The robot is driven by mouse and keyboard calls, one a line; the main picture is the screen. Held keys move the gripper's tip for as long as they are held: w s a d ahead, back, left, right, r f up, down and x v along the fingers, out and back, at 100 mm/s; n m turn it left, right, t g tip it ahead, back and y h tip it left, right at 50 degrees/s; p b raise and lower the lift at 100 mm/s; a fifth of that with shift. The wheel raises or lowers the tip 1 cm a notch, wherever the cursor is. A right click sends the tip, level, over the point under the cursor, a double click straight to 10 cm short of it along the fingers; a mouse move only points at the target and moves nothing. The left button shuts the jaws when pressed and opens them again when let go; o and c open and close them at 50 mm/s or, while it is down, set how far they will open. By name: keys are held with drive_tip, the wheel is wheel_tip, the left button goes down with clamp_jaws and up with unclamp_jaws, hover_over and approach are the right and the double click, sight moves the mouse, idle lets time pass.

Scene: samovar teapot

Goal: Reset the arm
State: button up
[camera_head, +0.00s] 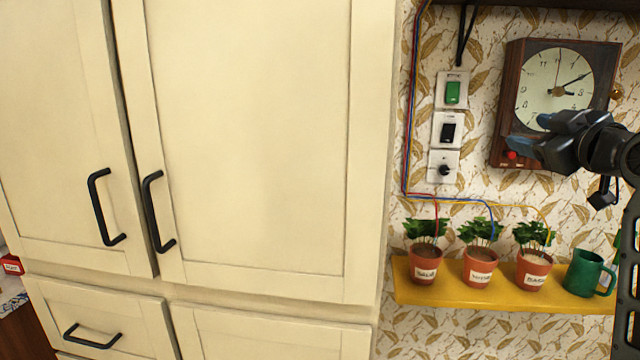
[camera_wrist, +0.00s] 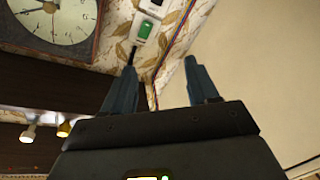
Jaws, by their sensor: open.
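My gripper (camera_head: 528,146) is at the right of the head view, in front of the lower part of a wall clock (camera_head: 552,88). In the wrist view my gripper (camera_wrist: 160,88) shows two blue fingers spread apart with nothing between them. The gripper is open and empty. The arm comes in from the right edge of the head view and hides part of the clock and wall.
Cream cabinets (camera_head: 250,130) with black handles fill the left. A green switch (camera_head: 453,92) and other switches are on the wall. A yellow shelf (camera_head: 440,294) holds three potted plants (camera_head: 481,268) and a green mug (camera_head: 582,274) below the gripper.

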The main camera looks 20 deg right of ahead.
drive_tip(key=s+a+f+m, duration=0.1)
drive_tip(key=a+f, duration=0.5)
drive_tip(key=f, duration=0.3)
drive_tip(key=s+a+f+m, duration=0.1)
drive_tip(key=a+f+m, duration=0.1)
drive_tip(key=a+f, duration=0.5)
drive_tip(key=s+a+f+m+g+y, duration=0.1)
drive_tip(key=s+a+f, duration=0.35)
drive_tip(key=f, duration=0.25)
drive_tip(key=s+a+f+y, duration=0.1)
drive_tip(key=s+a+f, duration=0.3)
drive_tip(key=a+f, duration=0.15)
drive_tip(key=s+a+f+y, duration=0.1)
drive_tip(key=s+a+f, duration=0.25)
drive_tip(key=s, duration=0.35)
drive_tip(key=s+a+f, duration=0.2)
drive_tip(key=s+a, duration=0.2)
drive_tip(key=s, duration=0.2)
drive_tip(key=s+a+r+y, duration=0.1)
drive_tip(key=s+a, duration=0.1)
drive_tip(key=s, duration=0.5)
drive_tip(key=s+a+r+g+y, duration=0.1)
drive_tip(key=s, duration=0.6)
drive_tip(key=shift+a+r+n+y, duration=0.35)
drive_tip(key=shift+n+y, duration=0.05)
